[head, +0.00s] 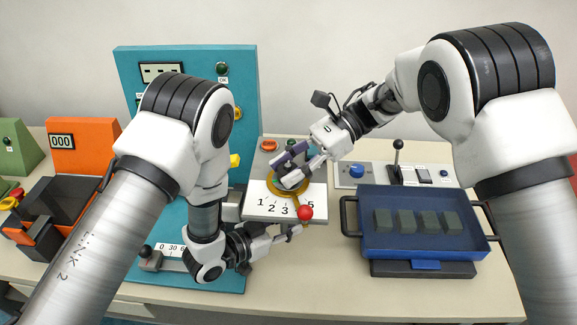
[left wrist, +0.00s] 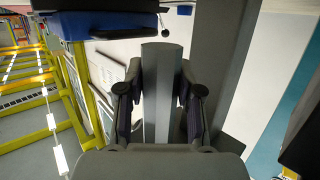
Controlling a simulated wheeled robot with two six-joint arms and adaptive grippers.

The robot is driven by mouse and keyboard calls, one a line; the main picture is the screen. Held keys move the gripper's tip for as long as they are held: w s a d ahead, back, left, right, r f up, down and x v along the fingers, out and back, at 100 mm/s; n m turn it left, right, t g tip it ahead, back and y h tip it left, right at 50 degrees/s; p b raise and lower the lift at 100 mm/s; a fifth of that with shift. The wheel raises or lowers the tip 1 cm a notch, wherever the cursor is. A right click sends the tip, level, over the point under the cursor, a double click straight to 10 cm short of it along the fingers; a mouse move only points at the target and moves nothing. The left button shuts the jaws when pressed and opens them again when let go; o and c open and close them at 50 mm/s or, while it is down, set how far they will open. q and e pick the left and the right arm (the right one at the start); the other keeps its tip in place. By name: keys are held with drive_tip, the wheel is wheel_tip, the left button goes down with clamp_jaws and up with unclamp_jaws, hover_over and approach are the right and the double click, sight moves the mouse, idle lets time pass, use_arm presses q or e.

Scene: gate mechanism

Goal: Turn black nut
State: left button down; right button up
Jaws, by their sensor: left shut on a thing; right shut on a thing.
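My right gripper (head: 291,164) reaches down from the upper right in the head view, over the yellow ring (head: 273,188) on the numbered white plate (head: 256,206). It is shut on the black nut, which is mostly hidden by the fingers. A lever with a red ball (head: 305,213) points to the front between 3 and 5. My left gripper (head: 291,231) is low, just in front of the plate. It is shut on a grey bar (left wrist: 157,90), which shows between its two fingers in the left wrist view.
A blue tray (head: 365,245) with several dark blocks stands to the right. Behind it is a panel with a blue knob (head: 356,171) and a black lever (head: 397,150). A teal panel (head: 130,75) stands behind at left, and an orange box (head: 85,133) is farther left.

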drive_tip(key=shift+m+t+y, duration=0.9)
drive_tip(key=shift+m+t, duration=1.6)
drive_tip(key=shift+t, duration=0.3)
drive_tip(key=o, duration=1.2)
drive_tip(key=shift+c, duration=0.2)
drive_tip(key=shift+d, duration=0.1)
drive_tip(key=v, duration=1.2)
drive_tip(key=shift+s, duration=0.15)
